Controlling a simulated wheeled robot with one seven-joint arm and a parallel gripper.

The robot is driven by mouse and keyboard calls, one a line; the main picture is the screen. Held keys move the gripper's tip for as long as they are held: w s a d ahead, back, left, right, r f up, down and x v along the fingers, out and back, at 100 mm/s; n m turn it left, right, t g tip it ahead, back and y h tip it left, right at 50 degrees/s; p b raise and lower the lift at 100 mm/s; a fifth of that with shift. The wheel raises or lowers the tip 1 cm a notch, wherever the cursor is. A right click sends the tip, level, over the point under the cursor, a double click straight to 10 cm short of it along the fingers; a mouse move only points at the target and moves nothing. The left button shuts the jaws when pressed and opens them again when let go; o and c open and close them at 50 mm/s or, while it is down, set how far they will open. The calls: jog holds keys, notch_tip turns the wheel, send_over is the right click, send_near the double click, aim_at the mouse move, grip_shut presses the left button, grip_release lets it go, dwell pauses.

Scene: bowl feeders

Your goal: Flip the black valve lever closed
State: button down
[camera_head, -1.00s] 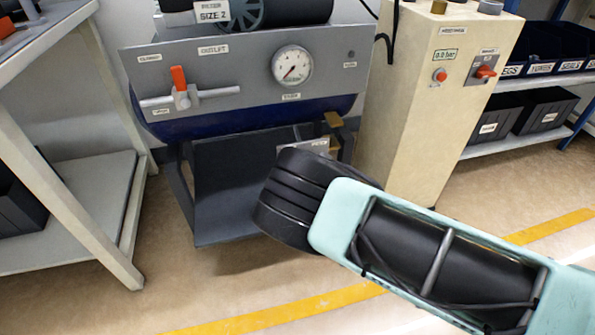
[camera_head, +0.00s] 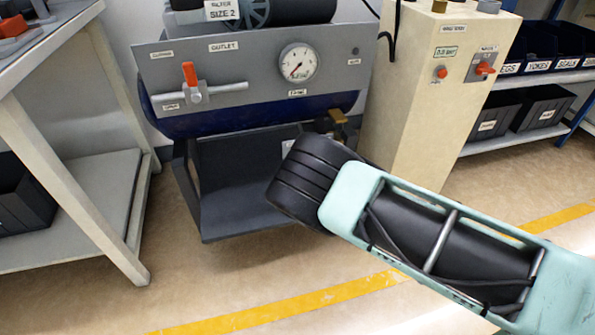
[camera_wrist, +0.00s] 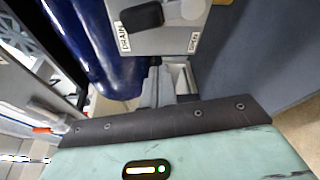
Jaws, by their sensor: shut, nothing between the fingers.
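The black valve lever (camera_wrist: 142,17) shows at the top of the wrist view, on a grey plate (camera_wrist: 165,42) with a DRAIN label at its left and another label, seemingly OPEN, at its right. A pale grey round part sits beside the lever's right end. My gripper (camera_wrist: 157,78) is shut and empty, its fingers pointing toward the plate, below the lever in the picture and apart from it.
The blue tank (camera_wrist: 105,50) stands close on the left in the wrist view. The grey panel (camera_head: 240,60) above carries a red OUTLET lever (camera_head: 190,74) and a gauge (camera_head: 299,63). A cream cabinet (camera_head: 430,100) stands at the right, a workbench (camera_head: 75,100) at the left.

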jog(key=p+v, duration=0.2)
jog(key=v, duration=0.6)
jog(key=shift+a+r, duration=0.1)
